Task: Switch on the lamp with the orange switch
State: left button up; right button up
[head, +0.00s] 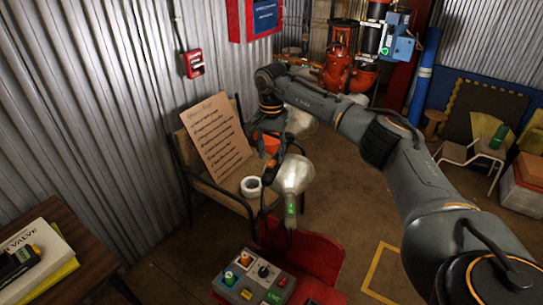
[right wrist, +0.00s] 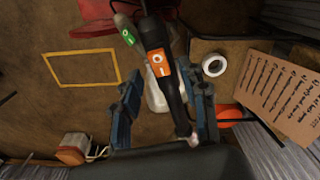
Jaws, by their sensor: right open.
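In the right wrist view, a black lamp handle with an orange switch (right wrist: 160,62) runs between the two blue fingers of my right gripper (right wrist: 165,100). The fingers are open, with a gap visible on either side of the handle. A second lamp with a green switch (right wrist: 125,28) hangs just left of it. In the head view, my right gripper (head: 267,132) is by the orange switch (head: 271,144), partly hidden by my arm. The green-switch lamp (head: 290,208) hangs in front, with a pale bulb cover. My left gripper is out of view.
A chair (head: 222,192) holds a cardboard sign (head: 215,142) and a white tape roll (head: 251,186) close to the lamps. A control box (head: 256,276) stands below on a red surface. A table (head: 70,225) is at left. Red pipework (head: 338,60) stands behind. Floor at right is partly clear.

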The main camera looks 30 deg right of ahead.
aim_at(272, 162)
notch_tip(272, 162, up, 10)
jog(key=shift+r, duration=0.15)
dwell(0.7)
